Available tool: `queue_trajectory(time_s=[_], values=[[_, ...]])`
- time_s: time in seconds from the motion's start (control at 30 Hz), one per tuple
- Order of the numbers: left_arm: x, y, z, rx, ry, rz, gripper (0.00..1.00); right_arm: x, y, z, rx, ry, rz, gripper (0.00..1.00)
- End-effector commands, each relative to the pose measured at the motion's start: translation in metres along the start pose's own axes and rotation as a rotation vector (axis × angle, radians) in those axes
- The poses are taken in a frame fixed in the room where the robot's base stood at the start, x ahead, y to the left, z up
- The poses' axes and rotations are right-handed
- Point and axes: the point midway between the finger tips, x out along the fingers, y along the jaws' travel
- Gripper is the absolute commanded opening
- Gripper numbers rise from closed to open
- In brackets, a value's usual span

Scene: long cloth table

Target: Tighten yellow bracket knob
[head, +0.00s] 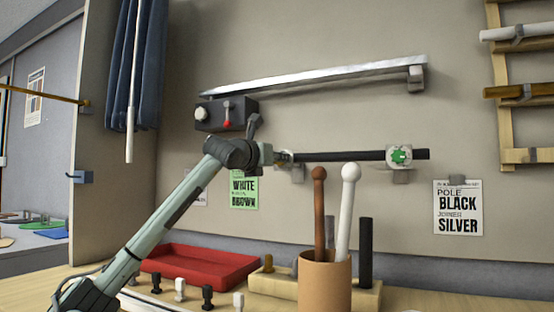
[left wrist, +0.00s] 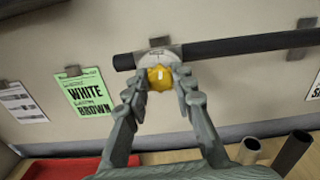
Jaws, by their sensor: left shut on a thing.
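The yellow knob (left wrist: 160,78) sits on a pale round bracket (left wrist: 158,54) on the wall, in the left wrist view. A black pole (head: 345,156) runs through this bracket; it also shows in the left wrist view (left wrist: 240,46). My left gripper (left wrist: 160,84) is shut on the yellow knob, with one finger at each side. In the head view my left gripper (head: 283,158) reaches the pole's left end and mostly hides the knob. A second bracket with a green knob (head: 400,156) holds the pole further right. My right gripper is not in view.
A silver rail (head: 320,76) and a dark box with a red-tipped lever (head: 226,114) are above. A holder (head: 325,285) with brown and white rods stands below, right of my arm. A red tray (head: 205,265) and several small pegs lie on the table.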

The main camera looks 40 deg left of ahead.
Motion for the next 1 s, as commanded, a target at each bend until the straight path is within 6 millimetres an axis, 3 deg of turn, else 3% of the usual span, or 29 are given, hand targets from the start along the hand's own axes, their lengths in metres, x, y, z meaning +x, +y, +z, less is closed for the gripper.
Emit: queue_trajectory(time_s=[1.0], values=[[0.000, -0.002, 0.001, 0.934, 0.001, 0.000, 0.00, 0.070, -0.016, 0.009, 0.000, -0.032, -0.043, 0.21]])
